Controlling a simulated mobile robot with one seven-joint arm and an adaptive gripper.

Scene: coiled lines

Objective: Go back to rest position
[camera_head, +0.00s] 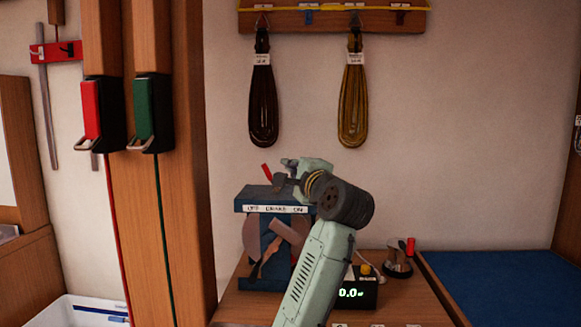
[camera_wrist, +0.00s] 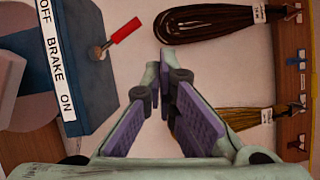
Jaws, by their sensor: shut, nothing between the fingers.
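My gripper (camera_head: 279,181) is at the end of my pale green arm, in front of the upper part of the blue brake box (camera_head: 250,194). In the wrist view my gripper (camera_wrist: 160,88) has its purple-padded fingers converging at the tips, shut with nothing between them. The brake box (camera_wrist: 90,95), labelled "OFF BRAKE ON", has a red-handled lever (camera_wrist: 122,33) to the left of my fingertips. The lever's red handle (camera_head: 267,169) tilts up and left in the head view. My arm hides part of the box's right side.
A dark coil (camera_head: 262,100) and an olive-yellow coil (camera_head: 353,100) hang from a wooden rail (camera_head: 330,20). Wooden posts with a red latch (camera_head: 90,110) and a green latch (camera_head: 143,108) stand left. A digital readout (camera_head: 352,292) and a blue surface (camera_head: 505,288) lie right of my arm.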

